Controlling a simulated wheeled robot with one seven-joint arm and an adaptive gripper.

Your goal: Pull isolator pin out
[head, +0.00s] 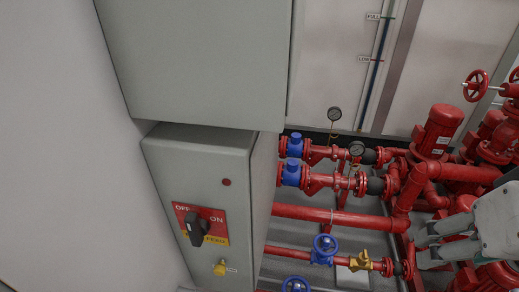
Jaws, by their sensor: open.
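A grey lower cabinet (190,165) carries a red and yellow switch plate marked OFF and ON. A black rotary handle (195,229) sits on the plate, its grip nearly upright.
A larger grey cabinet (195,55) stands above. Red pipes (330,214), blue valve wheels (324,249), a yellow valve (361,261) and a red pump motor (438,131) fill the right. A plain pale wall (60,140) is at left.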

